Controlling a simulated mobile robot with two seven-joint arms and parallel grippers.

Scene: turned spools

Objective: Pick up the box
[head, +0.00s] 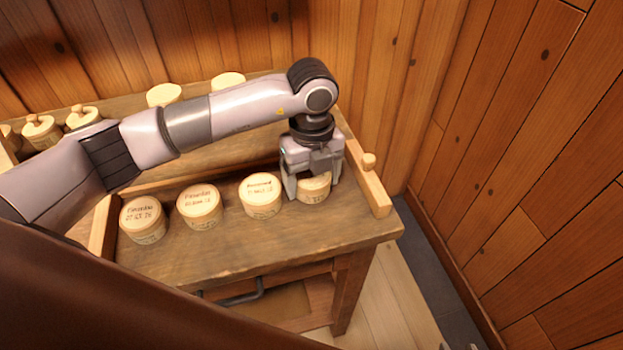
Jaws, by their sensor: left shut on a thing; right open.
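Several round, pale wooden boxes with dark lettering on their lids stand in a row on the workbench (230,255). The rightmost box (314,196) is between the fingers of my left gripper (314,188), which reaches down from above and is shut on it. The gripper partly hides its lid. I cannot tell whether this box touches the bench top. To its left stand a second box (261,196), a third box (200,207) and a leftmost box (143,220). Two grey tips at the bottom right edge look like my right gripper (458,346), apart and empty.
A raised back shelf carries more pale lids (164,95) and knobbed pots (41,131). Plank walls close in behind and right. A large brown surface (120,300) blocks the lower left.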

